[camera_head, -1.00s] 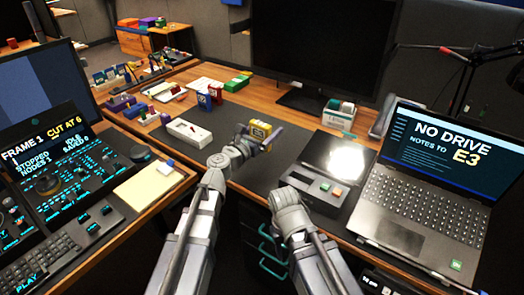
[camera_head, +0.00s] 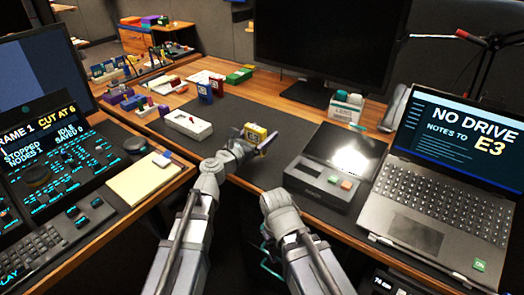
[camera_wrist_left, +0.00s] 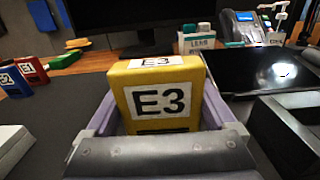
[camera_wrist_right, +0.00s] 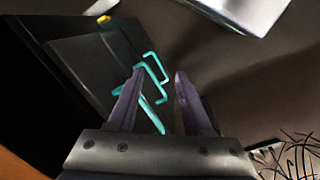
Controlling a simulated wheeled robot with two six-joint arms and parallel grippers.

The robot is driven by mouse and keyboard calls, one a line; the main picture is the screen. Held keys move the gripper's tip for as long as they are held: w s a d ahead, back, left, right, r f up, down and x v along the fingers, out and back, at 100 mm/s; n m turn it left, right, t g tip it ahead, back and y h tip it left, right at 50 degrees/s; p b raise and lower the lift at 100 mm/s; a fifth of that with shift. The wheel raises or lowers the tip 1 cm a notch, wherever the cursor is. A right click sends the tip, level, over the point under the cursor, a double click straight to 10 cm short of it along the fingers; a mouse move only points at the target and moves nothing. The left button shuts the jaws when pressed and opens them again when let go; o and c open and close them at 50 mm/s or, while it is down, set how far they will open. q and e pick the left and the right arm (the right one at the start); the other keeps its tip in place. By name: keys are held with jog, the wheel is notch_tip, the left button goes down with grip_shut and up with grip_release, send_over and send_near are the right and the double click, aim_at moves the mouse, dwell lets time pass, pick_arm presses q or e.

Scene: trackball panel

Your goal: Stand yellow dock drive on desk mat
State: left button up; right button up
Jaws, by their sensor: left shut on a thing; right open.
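The yellow dock drive (camera_head: 255,134) is a block with a white label reading E3. My left gripper (camera_head: 254,144) is shut on it, over the dark desk mat (camera_head: 238,188). In the left wrist view the drive (camera_wrist_left: 160,100) stands upright between the two fingers, label facing the camera; its lower end is hidden by the gripper, so I cannot tell if it touches the mat.
A white dock (camera_head: 188,125) lies left of the drive, with red and blue drives (camera_head: 210,88) behind it. A monitor (camera_head: 320,45) stands behind.

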pick_arm(q)
jog(key=shift+f, duration=0.1)
notch_tip(320, 180, down, 4)
jog(key=b, duration=0.3)
jog(key=shift+r, duration=0.2)
jog(key=shift+b, duration=0.3)
jog(key=shift+f, duration=0.15)
jog(key=o, duration=1.2)
jog(key=shift+c, duration=0.2)
